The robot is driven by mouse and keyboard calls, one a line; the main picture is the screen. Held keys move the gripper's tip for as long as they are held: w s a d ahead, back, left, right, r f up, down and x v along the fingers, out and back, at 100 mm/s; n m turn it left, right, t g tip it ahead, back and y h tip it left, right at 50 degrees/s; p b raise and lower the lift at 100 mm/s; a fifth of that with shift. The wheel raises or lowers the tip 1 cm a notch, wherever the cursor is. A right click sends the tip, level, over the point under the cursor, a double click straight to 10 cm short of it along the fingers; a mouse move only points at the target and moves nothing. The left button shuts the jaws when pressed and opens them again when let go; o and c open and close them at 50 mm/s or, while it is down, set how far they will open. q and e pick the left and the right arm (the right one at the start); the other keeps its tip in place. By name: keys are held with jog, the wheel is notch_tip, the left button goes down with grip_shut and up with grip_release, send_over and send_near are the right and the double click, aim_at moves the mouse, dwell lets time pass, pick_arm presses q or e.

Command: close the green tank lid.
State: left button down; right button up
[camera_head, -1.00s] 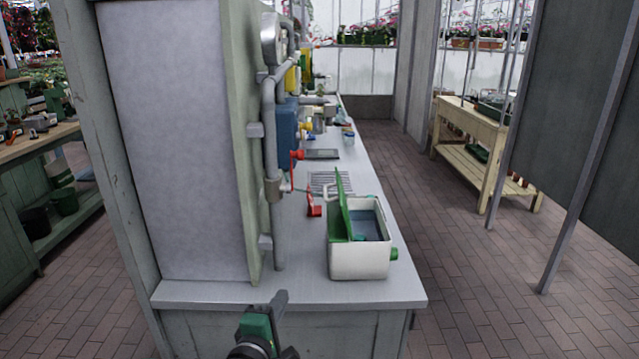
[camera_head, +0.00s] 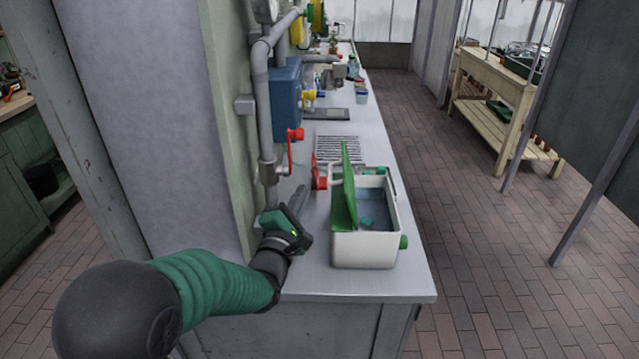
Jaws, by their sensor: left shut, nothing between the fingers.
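A white tank (camera_head: 366,250) stands near the front end of the grey counter. Its green lid (camera_head: 344,196) is open and stands nearly upright along the tank's left side. Bluish contents show inside, and a green knob (camera_head: 403,242) sticks out at the right. My left gripper (camera_head: 303,192) is shut and empty over the counter, to the left of the tank and its lid, with a visible gap between them. My right gripper is not in view.
A grey pipe (camera_head: 260,110) with a red-handled valve (camera_head: 294,135) runs up the wall left of my gripper. A red object (camera_head: 319,171) and a slotted grate (camera_head: 337,149) lie behind the tank. Brick floor (camera_head: 480,260) is free at the right.

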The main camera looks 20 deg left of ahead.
aim_at(340, 184)
pick_arm(q)
jog(key=w+d+r, duration=0.2)
jog(key=d, duration=0.1)
jog(key=shift+w+d+r, duration=0.15)
jog(key=shift+w+d, duration=0.15)
jog(key=shift+w, duration=0.1)
jog(key=shift+a, duration=0.1)
jog(key=shift+r, duration=0.1)
